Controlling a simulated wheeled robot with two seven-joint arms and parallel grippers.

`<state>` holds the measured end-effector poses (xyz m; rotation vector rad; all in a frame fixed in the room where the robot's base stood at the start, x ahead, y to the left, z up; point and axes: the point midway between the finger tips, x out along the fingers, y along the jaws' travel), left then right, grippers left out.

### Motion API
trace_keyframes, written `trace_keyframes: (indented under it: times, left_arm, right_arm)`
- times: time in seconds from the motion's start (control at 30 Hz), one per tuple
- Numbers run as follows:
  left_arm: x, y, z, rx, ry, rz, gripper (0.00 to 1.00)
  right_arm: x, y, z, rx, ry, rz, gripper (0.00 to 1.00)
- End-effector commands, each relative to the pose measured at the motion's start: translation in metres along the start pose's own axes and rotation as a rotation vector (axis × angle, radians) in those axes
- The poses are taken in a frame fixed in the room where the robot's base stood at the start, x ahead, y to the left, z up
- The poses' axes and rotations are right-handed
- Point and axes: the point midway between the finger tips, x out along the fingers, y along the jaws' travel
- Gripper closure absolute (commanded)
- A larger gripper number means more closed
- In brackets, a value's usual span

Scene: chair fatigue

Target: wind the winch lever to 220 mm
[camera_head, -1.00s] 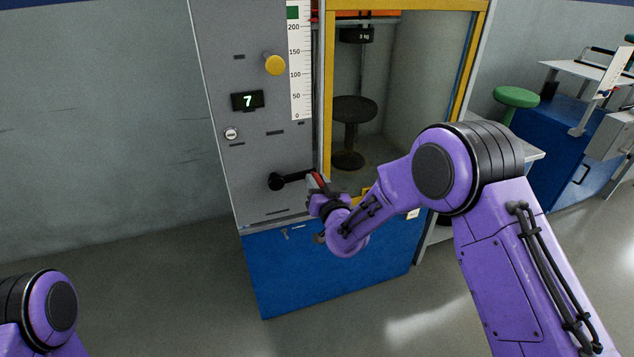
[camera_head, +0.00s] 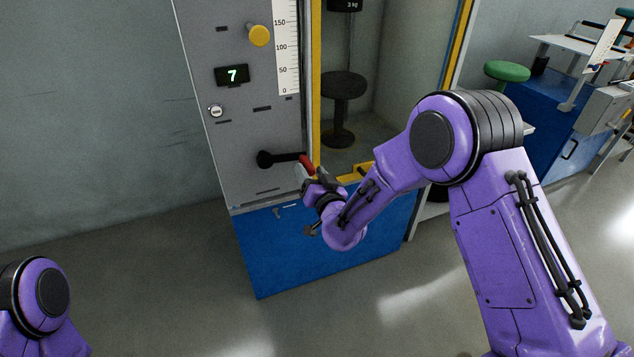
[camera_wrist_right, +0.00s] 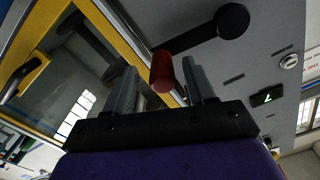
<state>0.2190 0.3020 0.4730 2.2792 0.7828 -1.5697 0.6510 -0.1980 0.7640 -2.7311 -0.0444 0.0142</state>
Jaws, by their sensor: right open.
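The winch lever (camera_head: 284,157) is a black crank arm on a round hub at the lower part of the grey panel, pointing right, with a red handle at its end. In the right wrist view the red handle (camera_wrist_right: 162,73) shows between the two fingers of my right gripper (camera_wrist_right: 160,85). The fingers stand apart, with visible room beside the handle. In the head view my right gripper (camera_head: 308,175) is at the handle. The scale (camera_head: 287,50) stands above, its top cut off. The display (camera_head: 232,75) reads 7. Only a left arm joint shows; the left gripper is out of view.
A yellow-framed cabinet (camera_head: 316,90) right of the panel holds a black stool (camera_head: 343,90) under a weight (camera_head: 345,4). A yellow knob (camera_head: 259,36) sticks out of the panel. A blue base (camera_head: 320,245) is below. A green stool (camera_head: 507,71) stands at the right.

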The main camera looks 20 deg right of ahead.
Motion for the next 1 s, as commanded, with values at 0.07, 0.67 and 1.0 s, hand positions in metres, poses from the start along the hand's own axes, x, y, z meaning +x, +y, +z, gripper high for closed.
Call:
trace_keyframes:
  times: [0.07, 0.67, 1.0]
  left_arm:
    - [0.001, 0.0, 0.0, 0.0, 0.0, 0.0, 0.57]
    - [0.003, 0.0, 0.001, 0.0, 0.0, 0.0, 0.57]
    - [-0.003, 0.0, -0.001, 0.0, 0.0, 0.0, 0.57]
  right_arm:
    - [-0.021, -0.001, 0.001, -0.003, -0.003, -0.002, 0.46]
    - [-0.075, 0.0, 0.001, 0.0, -0.002, -0.001, 0.46]
    - [-0.101, 0.033, 0.035, 0.01, -0.168, 0.134, 0.46]
